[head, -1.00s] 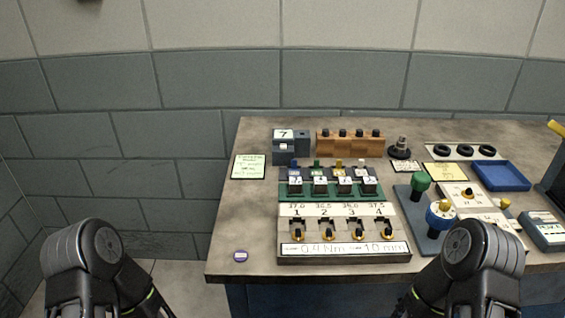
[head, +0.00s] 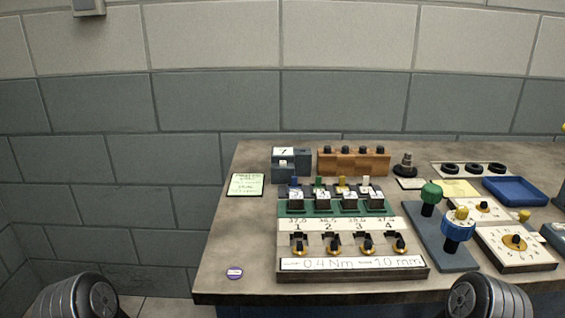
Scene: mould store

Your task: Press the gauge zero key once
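I cannot make out a key marked as the gauge zero key. A grey-teal device (head: 555,236) is cut off by the right edge of the head view, and its keys cannot be read. A small purple disc (head: 234,272) with a pale label too small to read lies on the bench's front left. A blue-grey block (head: 305,160) with a white "7" plate stands at the back. Neither gripper is in view; only rounded parts of my two arms show at the bottom left and bottom right, in front of the bench.
A numbered panel (head: 350,263) with several small knobs fills the bench (head: 222,240) middle. Right of it stand a green knob (head: 431,191), a blue knob with yellow top (head: 458,226), dial boxes (head: 514,262) and a blue tray (head: 516,189). The bench's left front is mostly clear.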

